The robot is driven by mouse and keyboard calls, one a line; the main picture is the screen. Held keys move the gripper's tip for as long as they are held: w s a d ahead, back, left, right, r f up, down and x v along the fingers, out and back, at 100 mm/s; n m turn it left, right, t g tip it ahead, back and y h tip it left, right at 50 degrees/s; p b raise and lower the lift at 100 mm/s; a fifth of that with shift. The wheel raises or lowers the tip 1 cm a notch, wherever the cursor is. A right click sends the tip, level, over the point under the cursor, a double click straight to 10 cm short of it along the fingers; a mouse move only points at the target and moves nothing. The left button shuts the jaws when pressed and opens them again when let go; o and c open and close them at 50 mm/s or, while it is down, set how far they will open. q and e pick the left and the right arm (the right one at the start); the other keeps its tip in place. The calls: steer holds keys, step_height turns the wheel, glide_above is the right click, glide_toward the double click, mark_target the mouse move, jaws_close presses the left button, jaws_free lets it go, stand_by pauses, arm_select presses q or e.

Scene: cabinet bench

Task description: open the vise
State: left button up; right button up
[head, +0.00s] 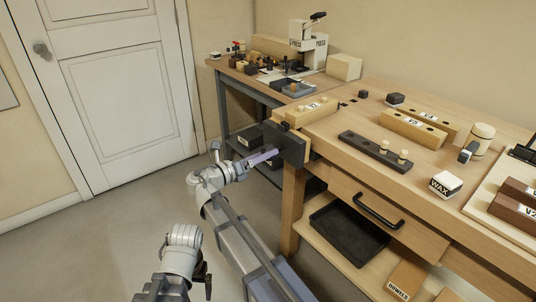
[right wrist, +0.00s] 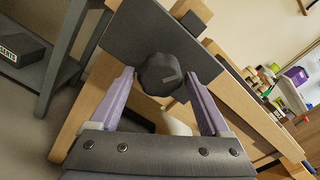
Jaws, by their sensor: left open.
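The vise (head: 287,143) is on the bench's left end, with a dark square front plate. That plate (right wrist: 130,35) also shows in the right wrist view, with a dark lobed knob (right wrist: 160,75) on its face. My right gripper (head: 270,156) points at the plate. In the right wrist view its purple fingers (right wrist: 160,85) stand on either side of the knob, with what look like narrow gaps, so it appears open. In the head view the knob is hidden. My left gripper (head: 203,276) is low, away from the bench; its fingertips are hard to make out.
A drawer (head: 360,208) and black tray (head: 350,233) are below the bench top. A second bench (head: 232,73) with a press stands behind. The floor at left is clear.

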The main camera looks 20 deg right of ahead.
steer(key=shift+o, duration=0.7)
steer(key=v, duration=0.7)
steer(key=shift+a, duration=0.15)
steer(key=shift+r, duration=0.1)
steer(key=x, duration=0.7)
steer(key=shift+d, duration=0.2)
steer(key=shift+a, duration=0.1)
steer(key=v, duration=0.4)
stand_by(0.5)
